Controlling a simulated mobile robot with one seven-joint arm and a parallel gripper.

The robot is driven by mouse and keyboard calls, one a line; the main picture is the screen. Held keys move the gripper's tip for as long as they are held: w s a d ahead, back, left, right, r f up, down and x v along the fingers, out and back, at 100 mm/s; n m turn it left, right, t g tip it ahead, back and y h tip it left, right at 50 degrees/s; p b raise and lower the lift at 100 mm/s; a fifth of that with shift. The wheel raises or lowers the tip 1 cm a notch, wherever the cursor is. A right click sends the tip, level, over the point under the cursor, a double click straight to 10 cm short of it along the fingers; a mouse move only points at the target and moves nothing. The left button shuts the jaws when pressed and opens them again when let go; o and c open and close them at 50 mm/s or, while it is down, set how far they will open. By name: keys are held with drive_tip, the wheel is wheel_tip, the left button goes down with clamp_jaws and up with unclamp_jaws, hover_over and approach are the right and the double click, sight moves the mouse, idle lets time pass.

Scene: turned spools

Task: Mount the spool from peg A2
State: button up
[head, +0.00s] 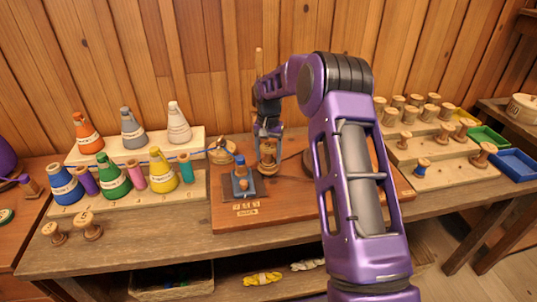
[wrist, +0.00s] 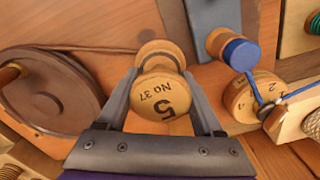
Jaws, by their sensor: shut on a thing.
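My gripper (head: 267,138) is shut on a bare wooden spool (head: 267,157) above the brown winder board (head: 285,205). In the wrist view my gripper (wrist: 162,78) has a finger on each side of the spool (wrist: 163,95), whose end face reads "5" and "No 37". I cannot tell whether the spool touches a spindle or the board. A grey plate with a blue-topped part (head: 241,184) is left of it on the board. The tiered spool rack (head: 450,181) stands at the right; its peg labels are not readable, so I cannot pick out A2.
Thread cones (head: 112,176) stand on a stepped rack at left. A blue thread runs from there to a wooden disc (head: 222,151). A brown wheel (wrist: 50,95) is beside my gripper. Two loose spools (head: 88,225) stand at front left. Green (head: 489,139) and blue (head: 517,163) trays are right.

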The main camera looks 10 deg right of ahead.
sight(269, 146)
drive_tip(key=shift+f, duration=0.2)
drive_tip(key=o, duration=1.1)
drive_tip(key=shift+r+p, duration=1.45)
drive_tip(key=shift+r, duration=4.05)
